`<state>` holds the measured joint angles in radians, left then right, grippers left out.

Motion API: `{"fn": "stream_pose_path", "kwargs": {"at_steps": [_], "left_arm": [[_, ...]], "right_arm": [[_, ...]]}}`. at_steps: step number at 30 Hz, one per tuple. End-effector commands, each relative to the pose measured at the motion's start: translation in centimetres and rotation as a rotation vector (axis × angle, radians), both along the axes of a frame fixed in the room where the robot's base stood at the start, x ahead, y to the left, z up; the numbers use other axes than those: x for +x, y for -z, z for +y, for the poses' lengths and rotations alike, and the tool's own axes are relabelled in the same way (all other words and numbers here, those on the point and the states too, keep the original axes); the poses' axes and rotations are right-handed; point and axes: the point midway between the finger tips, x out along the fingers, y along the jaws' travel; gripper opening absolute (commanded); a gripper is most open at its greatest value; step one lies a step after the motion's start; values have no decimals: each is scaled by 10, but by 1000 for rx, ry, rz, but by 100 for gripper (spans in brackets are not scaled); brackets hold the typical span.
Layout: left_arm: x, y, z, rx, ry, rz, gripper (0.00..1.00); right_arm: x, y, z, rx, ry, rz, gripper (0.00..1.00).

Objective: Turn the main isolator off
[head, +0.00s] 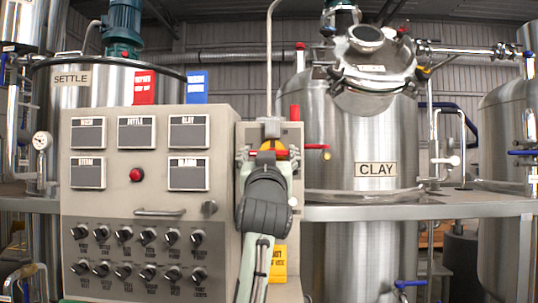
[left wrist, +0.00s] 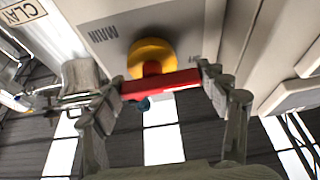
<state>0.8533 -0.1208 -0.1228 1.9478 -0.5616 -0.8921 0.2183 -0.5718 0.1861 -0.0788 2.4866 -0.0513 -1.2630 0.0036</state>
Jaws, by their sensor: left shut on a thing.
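The main isolator is a red bar handle (left wrist: 160,83) on a round yellow disc (left wrist: 151,52), on a grey box (left wrist: 185,22) lettered "MAIN". In the head view the yellow disc (head: 281,146) shows on the box at the right side of the control panel, partly hidden by my left gripper (head: 269,155). In the left wrist view my left gripper's fingers are shut on the two ends of the red handle. The handle lies crosswise in the head view, about level. My right gripper is in neither view.
A steel tank marked CLAY (head: 360,135) stands to the right behind a ledge (head: 420,211). A yellow tag (head: 279,262) hangs below the isolator.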

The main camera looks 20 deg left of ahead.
Motion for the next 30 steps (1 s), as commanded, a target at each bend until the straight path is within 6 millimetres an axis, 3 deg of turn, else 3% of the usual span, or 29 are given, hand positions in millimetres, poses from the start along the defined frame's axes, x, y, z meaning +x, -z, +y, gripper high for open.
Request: {"fn": "stream_pose_path", "kwargs": {"at_steps": [5,6,11,23,30], "left_arm": [[-1,-1,0,-4,2,-4,45],[-1,-1,0,-4,2,-4,76],[0,-1,0,-2,2,-3,95],[-4,2,-1,0,2,0,95],[-39,18,-12,-2,4,-1,95]], "right_arm": [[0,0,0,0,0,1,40],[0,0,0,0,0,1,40],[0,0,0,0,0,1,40],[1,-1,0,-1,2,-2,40],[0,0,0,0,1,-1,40]]}}
